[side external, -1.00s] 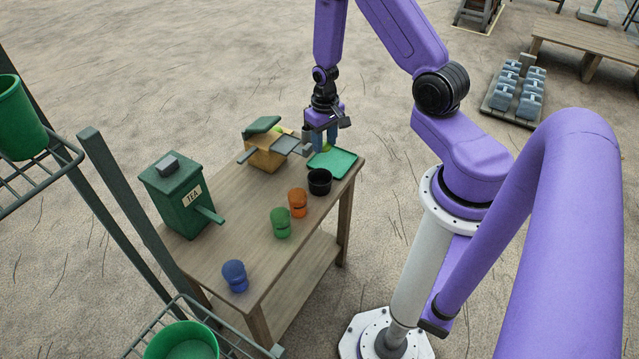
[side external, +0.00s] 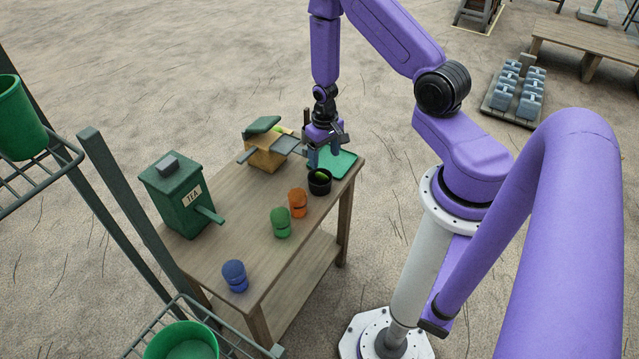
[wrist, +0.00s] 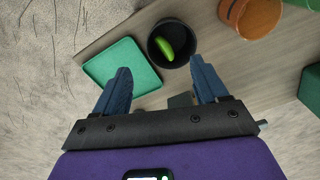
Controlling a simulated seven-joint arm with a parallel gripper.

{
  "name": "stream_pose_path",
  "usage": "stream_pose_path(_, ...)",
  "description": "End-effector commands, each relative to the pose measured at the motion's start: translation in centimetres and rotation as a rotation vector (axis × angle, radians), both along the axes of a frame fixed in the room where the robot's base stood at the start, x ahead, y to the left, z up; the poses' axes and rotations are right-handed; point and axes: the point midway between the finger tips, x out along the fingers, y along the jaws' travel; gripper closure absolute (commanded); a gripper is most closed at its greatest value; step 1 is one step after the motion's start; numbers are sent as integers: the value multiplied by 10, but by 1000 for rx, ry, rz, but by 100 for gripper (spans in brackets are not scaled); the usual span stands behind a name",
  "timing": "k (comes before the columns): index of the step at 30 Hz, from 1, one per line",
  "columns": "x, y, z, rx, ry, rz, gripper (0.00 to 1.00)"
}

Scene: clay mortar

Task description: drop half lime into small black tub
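The small black tub (side external: 318,188) stands upright on the wooden table, beside the green tray. A green half lime (side external: 322,175) shows within the tub's rim. My gripper (side external: 324,160) is just above and behind the tub. In the wrist view its two blue fingers are spread wide and nothing is between them, so the gripper (wrist: 160,75) is open.
A green tray (side external: 345,162) lies at the table's far right corner. Orange (side external: 298,203), green (side external: 281,223) and blue (side external: 235,276) cups line the near side. A wooden box (side external: 265,158) and a green TEA box (side external: 180,200) stand further left.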

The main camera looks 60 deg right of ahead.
Motion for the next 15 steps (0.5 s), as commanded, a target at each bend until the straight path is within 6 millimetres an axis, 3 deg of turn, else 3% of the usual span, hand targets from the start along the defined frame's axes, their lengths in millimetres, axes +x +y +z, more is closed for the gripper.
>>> stream_pose_path(8,0,0,1,0,0,0,28)
stream_pose_path(15,1,0,21,-1,-3,-1,28)
